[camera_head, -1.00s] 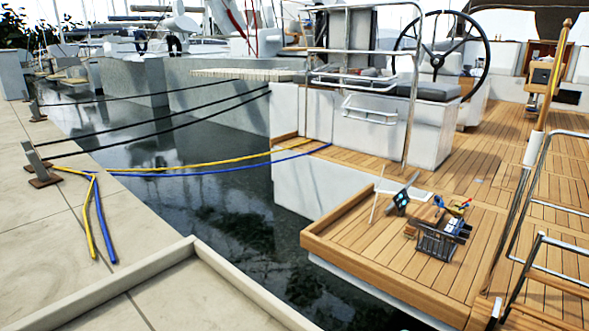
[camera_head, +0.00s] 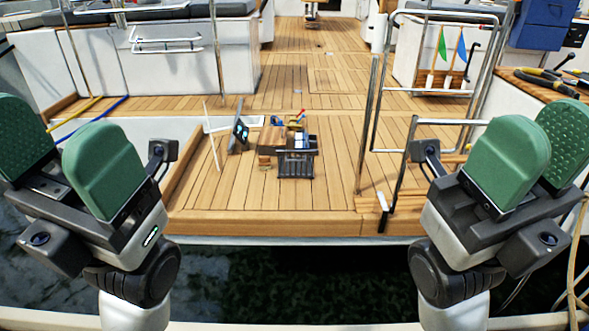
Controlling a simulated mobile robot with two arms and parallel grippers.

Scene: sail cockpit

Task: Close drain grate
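I cannot make out a drain grate for certain in the head view. The teak deck (camera_head: 335,205) of the boat's stern lies in front of me, and its planks run away from me. My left gripper (camera_head: 62,128) is raised at the left, with two green finger pads apart and nothing between them. My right gripper (camera_head: 538,120) is raised at the right. Its green pads are also apart, with the dotted inner face of one showing, and it is empty. Both grippers are on the near side of the stern edge, away from the deck.
A dark wire basket (camera_head: 296,164) with small items stands on the stern deck, beside a tilted dark panel (camera_head: 238,134). Metal rails (camera_head: 402,160) rise at the right. Dark water (camera_head: 290,285) lies below.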

